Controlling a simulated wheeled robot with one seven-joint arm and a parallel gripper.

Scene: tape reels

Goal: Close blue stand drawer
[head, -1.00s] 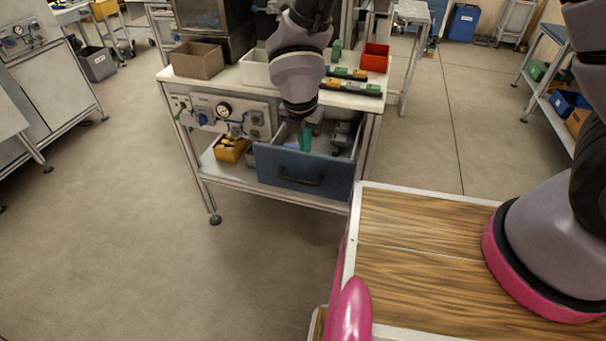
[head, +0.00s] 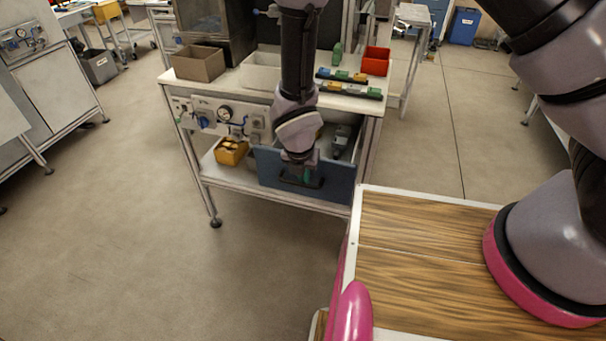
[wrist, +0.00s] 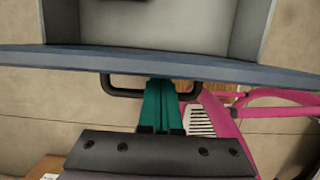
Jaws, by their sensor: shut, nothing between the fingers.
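The blue stand drawer (head: 336,180) is pulled out from under the stand's top, with its blue front facing me and its grey inside open. Its dark handle (wrist: 105,88) shows on the front in the wrist view, where the blue front's top edge (wrist: 60,60) crosses the picture. My gripper (wrist: 163,88) has teal fingers, closed together with nothing between them. They are at the handle, close to the outer side of the drawer front. I cannot tell whether they touch it. In the head view my wrist hides part of the drawer front and handle.
The stand's top (head: 232,88) holds a brown box (head: 199,63), a white bin (head: 262,72), a red bin (head: 376,61) and small coloured parts. A yellow bin (head: 231,152) sits on the lower shelf. The floor (head: 150,260) before the stand is clear.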

